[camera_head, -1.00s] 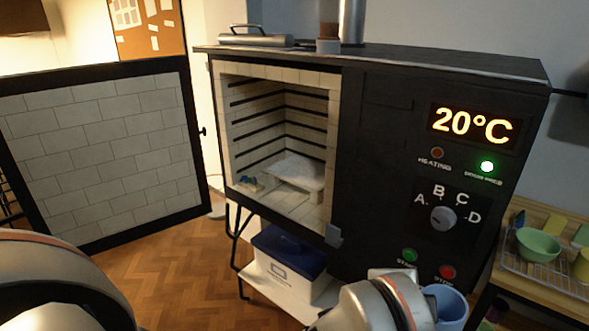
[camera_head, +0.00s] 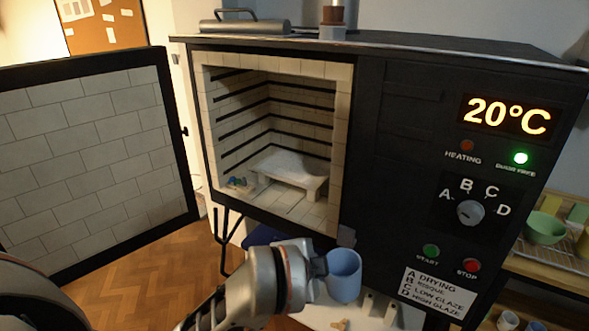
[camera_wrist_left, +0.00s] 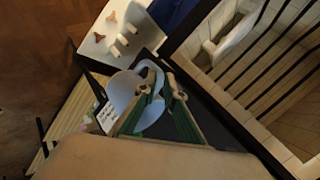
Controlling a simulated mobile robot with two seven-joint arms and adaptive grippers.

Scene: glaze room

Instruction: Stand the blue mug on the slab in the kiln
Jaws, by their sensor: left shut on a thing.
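The blue mug (camera_head: 345,276) is held upright in front of the kiln, below and right of its opening. My left gripper (camera_head: 316,274) is shut on the mug's handle side. In the left wrist view the mug (camera_wrist_left: 121,92) is between and beyond the fingers (camera_wrist_left: 161,88), partly hidden by them. The kiln (camera_head: 362,150) is open, its door (camera_head: 85,140) swung to the left. The pale slab (camera_head: 290,166) stands on short feet on the kiln floor with a bare top. It also shows in the left wrist view (camera_wrist_left: 234,38). My right gripper is out of view.
A latch block (camera_head: 346,236) sits at the opening's lower right corner. A white shelf (camera_head: 325,314) with small props lies below. A green bowl (camera_head: 545,228) is at right.

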